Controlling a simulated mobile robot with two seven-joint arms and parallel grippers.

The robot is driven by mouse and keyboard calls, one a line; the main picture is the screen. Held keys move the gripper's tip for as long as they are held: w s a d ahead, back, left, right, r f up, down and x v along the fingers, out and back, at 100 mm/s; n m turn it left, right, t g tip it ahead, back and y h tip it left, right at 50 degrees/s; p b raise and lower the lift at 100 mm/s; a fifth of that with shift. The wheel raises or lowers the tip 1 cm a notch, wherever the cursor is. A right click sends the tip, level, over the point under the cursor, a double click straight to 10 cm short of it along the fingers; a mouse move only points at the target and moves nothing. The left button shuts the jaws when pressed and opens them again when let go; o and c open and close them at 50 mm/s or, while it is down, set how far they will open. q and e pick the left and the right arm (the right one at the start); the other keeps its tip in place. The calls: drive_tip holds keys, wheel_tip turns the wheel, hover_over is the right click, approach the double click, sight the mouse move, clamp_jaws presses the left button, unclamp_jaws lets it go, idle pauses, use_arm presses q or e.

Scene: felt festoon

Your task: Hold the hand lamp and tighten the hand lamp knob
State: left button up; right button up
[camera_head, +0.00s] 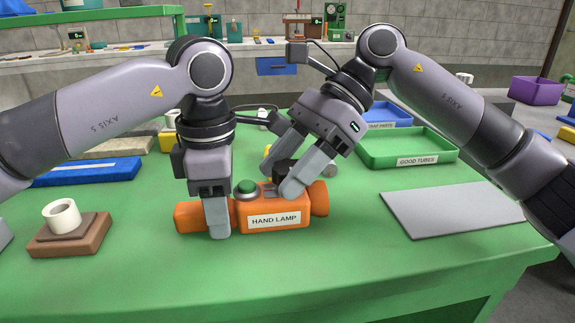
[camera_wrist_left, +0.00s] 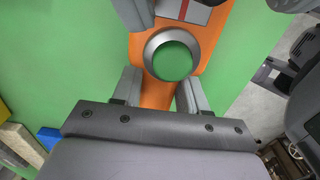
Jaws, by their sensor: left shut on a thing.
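The orange hand lamp (camera_head: 265,217) lies on its side on the green table, its white label facing me. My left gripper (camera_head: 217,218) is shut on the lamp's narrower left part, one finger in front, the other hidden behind. In the left wrist view its fingers (camera_wrist_left: 160,90) flank the orange body. A round green button in a silver ring (camera_wrist_left: 172,58) is on top of the lamp. The black hand lamp knob (camera_head: 284,171) is on the lamp's right part. My right gripper (camera_head: 285,174) is tilted over it, a finger on each side; whether both touch is unclear.
A brown block with a white cup (camera_head: 70,238) stands at the left. A grey sheet (camera_head: 450,208) lies at the right, before the green tray marked GOOD TUBES (camera_head: 408,158). A blue flat item (camera_head: 88,171) lies at the back left. The front table is clear.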

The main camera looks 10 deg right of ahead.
drive_tip(key=shift+c, duration=0.5)
drive_tip(key=shift+m, duration=0.3)
drive_tip(key=m+t, duration=0.3)
drive_tip(key=shift+m, duration=0.3)
drive_tip(key=m+t, duration=0.4)
drive_tip(key=m, duration=0.1)
drive_tip(key=shift+w+h, duration=0.1)
drive_tip(key=shift+h, duration=0.3)
drive_tip(key=m+t+h, duration=0.1)
drive_tip(key=m, duration=0.2)
drive_tip(key=m+t+h, duration=0.1)
drive_tip(key=m+t, duration=0.1)
drive_tip(key=shift+m+h, duration=0.4)
drive_tip(key=shift+w+d+m+t+h, duration=0.1)
drive_tip(key=shift+m+t+h, duration=0.6)
drive_tip(key=shift+m+h, duration=0.9)
drive_tip(key=shift+m, duration=0.5)
